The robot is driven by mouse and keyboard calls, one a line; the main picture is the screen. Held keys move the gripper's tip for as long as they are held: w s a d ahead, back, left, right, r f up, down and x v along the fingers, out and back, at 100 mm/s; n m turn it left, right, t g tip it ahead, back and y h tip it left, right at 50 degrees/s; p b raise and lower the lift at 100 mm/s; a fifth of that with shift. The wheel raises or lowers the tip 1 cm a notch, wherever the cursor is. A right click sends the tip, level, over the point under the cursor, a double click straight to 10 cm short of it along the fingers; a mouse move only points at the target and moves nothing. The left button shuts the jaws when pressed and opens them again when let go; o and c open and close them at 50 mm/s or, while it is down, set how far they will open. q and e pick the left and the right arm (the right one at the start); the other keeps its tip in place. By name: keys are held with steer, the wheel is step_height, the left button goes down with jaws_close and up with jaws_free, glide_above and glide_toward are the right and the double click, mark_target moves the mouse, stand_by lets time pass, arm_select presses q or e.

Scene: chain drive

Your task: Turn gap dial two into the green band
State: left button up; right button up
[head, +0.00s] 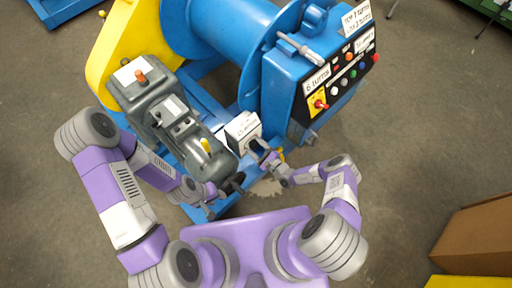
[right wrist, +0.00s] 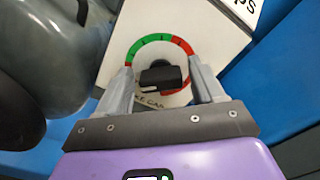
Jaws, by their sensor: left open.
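A gap dial shows in the right wrist view: a black knob (right wrist: 160,76) on a white plate (right wrist: 200,25), ringed by a coloured arc with a green band (right wrist: 148,43) at its upper left and red at its right. Part of the lettering below the knob is covered, and I cannot read a pointer or a dial number. My right gripper (right wrist: 162,68) has its fingers apart, one on each side of the knob, with gaps showing. In the head view the white dial box (head: 241,127) stands beside my right gripper (head: 268,158). My left gripper (head: 235,183) is open near the grey motor's lower end.
The grey motor (head: 165,110) stands left of the dial box. A blue control cabinet (head: 280,85) with buttons and labels stands to the right, with a blue drum (head: 215,30) and yellow guard (head: 120,40) behind. A brown box (head: 480,235) is at lower right. Floor between is clear.

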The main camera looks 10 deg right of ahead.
steer(key=c, duration=0.8)
steer(key=shift+m, duration=0.4)
steer(key=m+b, duration=0.1)
steer(key=m, duration=0.2)
steer(key=shift+d, duration=0.15)
steer(key=m+b, duration=0.1)
steer(key=m, duration=0.2)
steer(key=shift+w+d+m+b, duration=0.1)
steer(key=shift+m+b, duration=0.2)
steer(key=m+b, duration=0.2)
steer(key=m, duration=0.4)
steer(key=shift+w+d+m, duration=0.1)
steer(key=shift+m, duration=0.2)
steer(key=o, duration=1)
